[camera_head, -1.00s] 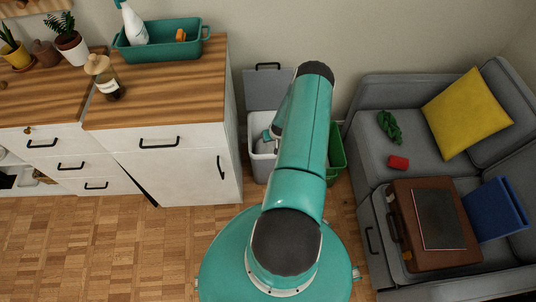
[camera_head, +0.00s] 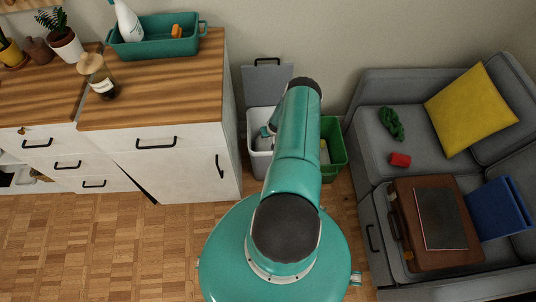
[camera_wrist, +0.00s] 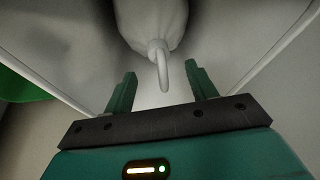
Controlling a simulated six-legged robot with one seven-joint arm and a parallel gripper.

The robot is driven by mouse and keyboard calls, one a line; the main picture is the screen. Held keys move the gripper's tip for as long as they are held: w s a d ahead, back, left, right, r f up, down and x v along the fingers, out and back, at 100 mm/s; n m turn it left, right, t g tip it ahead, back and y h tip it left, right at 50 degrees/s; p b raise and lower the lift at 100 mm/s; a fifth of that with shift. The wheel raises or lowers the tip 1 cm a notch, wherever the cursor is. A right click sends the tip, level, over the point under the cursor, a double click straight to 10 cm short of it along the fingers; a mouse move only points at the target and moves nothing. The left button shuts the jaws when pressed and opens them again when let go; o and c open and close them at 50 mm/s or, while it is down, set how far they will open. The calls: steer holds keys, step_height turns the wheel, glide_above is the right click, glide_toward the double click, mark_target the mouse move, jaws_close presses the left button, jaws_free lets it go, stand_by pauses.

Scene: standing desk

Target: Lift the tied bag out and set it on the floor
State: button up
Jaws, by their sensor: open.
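The tied bag (camera_wrist: 150,22) is pale grey-white and sits inside the light grey bin in the wrist view. Its knot ends in a thin loop (camera_wrist: 163,68) that points toward my gripper. My gripper (camera_wrist: 162,84) is open, with one finger on each side of the loop's end and gaps between. Nothing is clamped. The bin (camera_head: 259,164) stands on the floor with its grey lid (camera_head: 266,82) raised behind it. Its rim also shows in the wrist view (camera_wrist: 268,62). In the head view my arm hides the bag and most of the gripper.
A green bin (camera_head: 337,160) stands right of the grey bin. A white cabinet (camera_head: 190,175) is close on the left, and a grey sofa (camera_head: 362,160) with a brown case (camera_head: 408,243) is on the right. Parquet floor (camera_head: 120,245) is clear at front left.

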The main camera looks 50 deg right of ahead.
glide_above(268, 147)
steer(key=w+d, duration=0.1)
steer(key=d, duration=0.2)
steer(key=shift+w+a+f, duration=0.1)
steer(key=shift+a+f, duration=0.05)
steer(key=shift+f, duration=1.2)
steer(key=shift+w+a+f, duration=0.1)
steer(key=shift+f, duration=1.2)
steer(key=shift+d, duration=0.1)
steer(key=c, duration=1.1)
